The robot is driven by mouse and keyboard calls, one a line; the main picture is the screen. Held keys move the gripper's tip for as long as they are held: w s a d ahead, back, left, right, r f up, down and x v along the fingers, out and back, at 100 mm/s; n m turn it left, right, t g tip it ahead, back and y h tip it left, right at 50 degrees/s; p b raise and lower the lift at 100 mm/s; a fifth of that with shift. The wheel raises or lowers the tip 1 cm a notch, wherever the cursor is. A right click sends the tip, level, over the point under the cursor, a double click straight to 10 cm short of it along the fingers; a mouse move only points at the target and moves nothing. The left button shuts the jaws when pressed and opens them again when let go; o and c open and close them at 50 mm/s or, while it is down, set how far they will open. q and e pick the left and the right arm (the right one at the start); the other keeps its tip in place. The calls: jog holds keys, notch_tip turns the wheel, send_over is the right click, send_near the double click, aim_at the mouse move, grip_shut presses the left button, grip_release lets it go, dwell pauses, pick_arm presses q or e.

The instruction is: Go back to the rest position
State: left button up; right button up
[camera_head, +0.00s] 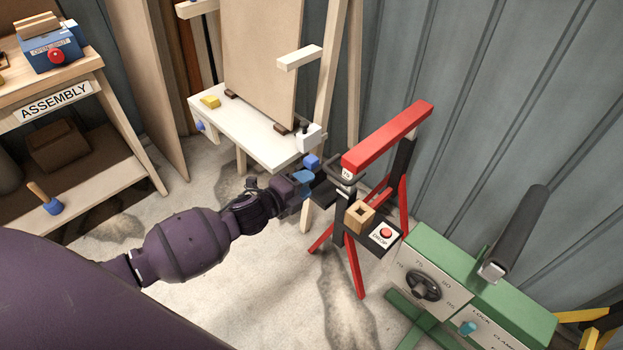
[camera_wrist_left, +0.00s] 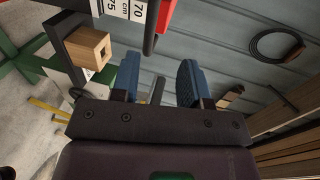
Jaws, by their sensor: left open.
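My left arm, dark purple, reaches in from the left in the head view. Its left gripper (camera_head: 309,168) has blue fingers and is near the red stand (camera_head: 388,138), just left of its black post. In the left wrist view the two blue fingers of the left gripper (camera_wrist_left: 158,78) stand apart with nothing between them. A wooden block with a square hole (camera_head: 359,216) sits on the stand's black bracket, below and right of the gripper. The block also shows in the left wrist view (camera_wrist_left: 90,48), left of the fingers. My right gripper is in neither view.
A white easel table (camera_head: 245,130) holding a tall board stands just behind the gripper. A green machine (camera_head: 470,285) with a knob and black lever is at the lower right. A wooden assembly bench (camera_head: 60,90) is at the left. Bare floor (camera_head: 270,290) lies below the arm.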

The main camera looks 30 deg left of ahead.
pick_arm(q)
jog(key=shift+s, duration=0.15)
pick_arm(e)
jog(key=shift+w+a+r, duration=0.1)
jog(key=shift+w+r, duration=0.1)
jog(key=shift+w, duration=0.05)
pick_arm(q)
jog(key=s+a+f+n+g+y+p, duration=0.1)
jog(key=s+f+n+y, duration=0.1)
jog(key=s+n, duration=0.8)
jog(key=s+a+f+n+g+y+p, duration=0.1)
jog(key=s+n+g+y+p, duration=0.1)
jog(key=s+n, duration=0.8)
jog(key=s+y, duration=0.1)
jog(key=s, duration=0.7)
jog(key=shift+f+n+g, duration=0.3)
jog(key=shift+f+n, duration=0.05)
jog(key=shift+n, duration=0.05)
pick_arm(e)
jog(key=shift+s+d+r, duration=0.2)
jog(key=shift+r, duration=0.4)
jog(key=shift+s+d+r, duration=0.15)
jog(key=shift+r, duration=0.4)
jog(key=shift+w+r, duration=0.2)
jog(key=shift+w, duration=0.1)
